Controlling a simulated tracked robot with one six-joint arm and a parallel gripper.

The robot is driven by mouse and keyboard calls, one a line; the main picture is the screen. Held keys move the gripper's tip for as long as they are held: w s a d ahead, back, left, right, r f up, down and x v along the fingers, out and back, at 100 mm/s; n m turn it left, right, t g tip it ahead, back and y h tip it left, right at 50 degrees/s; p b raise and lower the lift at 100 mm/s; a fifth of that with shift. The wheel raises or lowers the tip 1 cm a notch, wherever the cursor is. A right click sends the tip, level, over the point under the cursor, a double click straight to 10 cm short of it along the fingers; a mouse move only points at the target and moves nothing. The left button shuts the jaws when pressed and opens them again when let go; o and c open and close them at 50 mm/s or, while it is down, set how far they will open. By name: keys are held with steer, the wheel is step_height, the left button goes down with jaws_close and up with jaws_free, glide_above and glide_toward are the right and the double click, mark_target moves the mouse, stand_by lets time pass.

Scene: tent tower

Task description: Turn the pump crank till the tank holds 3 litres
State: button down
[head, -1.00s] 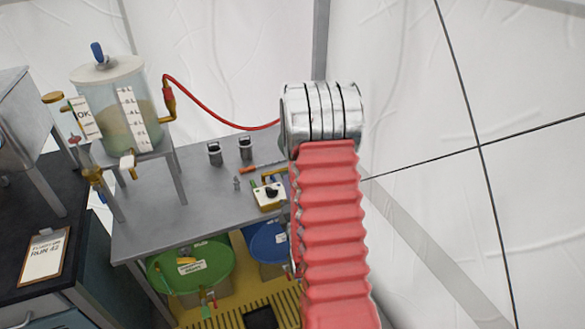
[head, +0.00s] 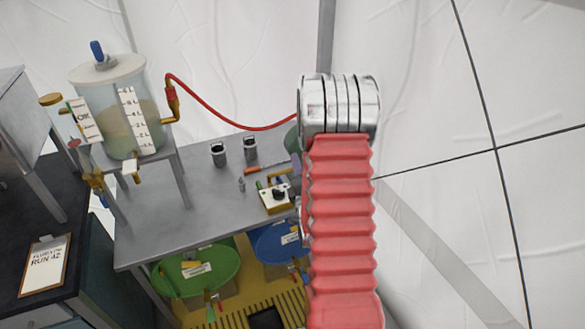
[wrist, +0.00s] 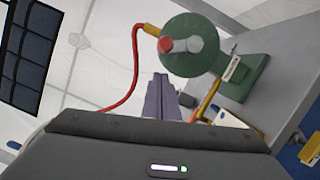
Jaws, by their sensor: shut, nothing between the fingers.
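The clear tank (head: 92,88) stands on a raised stand at the left, with a white scale strip (head: 132,118) and cloudy greenish liquid inside. I cannot read its exact level. A red hose runs from the tank to the green round pump (wrist: 207,62), whose edge shows beside my arm in the head view (head: 292,139). In the wrist view the pump has a red knob (wrist: 165,44) and a yellow bar (wrist: 208,101), perhaps its crank handle. My gripper (wrist: 160,78) is shut and empty, left of the yellow bar and below the pump's disc. I cannot tell whether it touches anything.
The grey bench (head: 175,226) holds two dark cups (head: 219,155) and a small yellow-white control box (head: 275,199). A clipboard (head: 46,265) lies at the left. Tent wall fills the right.

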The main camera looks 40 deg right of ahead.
steer(key=shift+s+d+r, duration=0.15)
steer(key=shift+d+r, duration=0.05)
steer(key=shift+d, duration=0.4)
steer(key=shift+s+d+r, duration=0.15)
steer(key=shift+d+r, duration=0.05)
steer(key=shift+d, duration=0.4)
steer(key=shift+s+d+r+m, duration=0.1)
steer(key=shift+d+r+m, duration=0.05)
steer(key=shift+d+m, duration=0.15)
